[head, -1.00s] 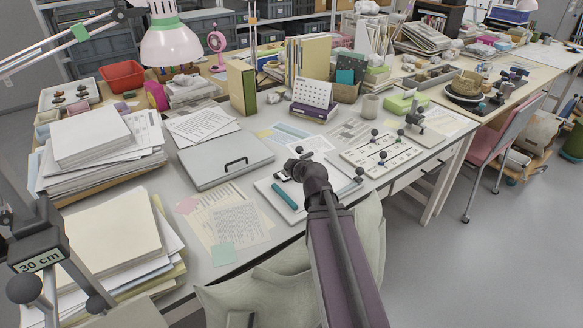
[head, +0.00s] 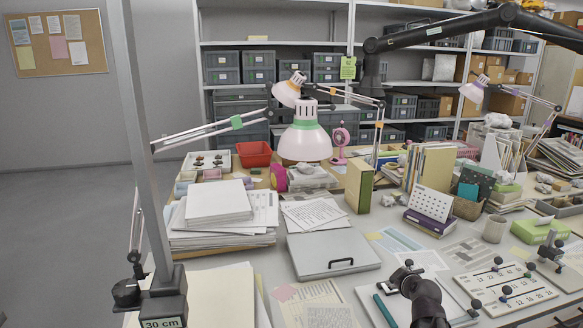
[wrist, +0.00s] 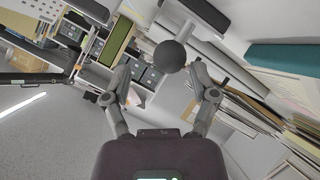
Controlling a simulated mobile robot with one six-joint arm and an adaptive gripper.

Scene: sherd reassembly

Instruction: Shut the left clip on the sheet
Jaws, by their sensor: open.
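The white sheet (head: 455,296) lies near the front of the bench, partly hidden by my arm, with a teal stick (head: 385,311) on its left. A clip with a dark ball knob (head: 408,263) is at its back left, largely covered by my gripper (head: 402,280). Another dark knob (head: 476,304) is at the sheet's right. In the wrist view, my gripper (wrist: 160,80) has its two fingers apart. A dark ball (wrist: 171,57) on a pale bar appears between and just beyond the fingertips, with no clear contact. I cannot tell how far the clip is shut.
A pale panel with several dark knobs (head: 515,290) lies right of the sheet. A grey closed case (head: 333,255) lies behind and left. Paper stacks (head: 218,205), a lamp (head: 304,140) and a purple book with a calendar (head: 430,222) stand farther back.

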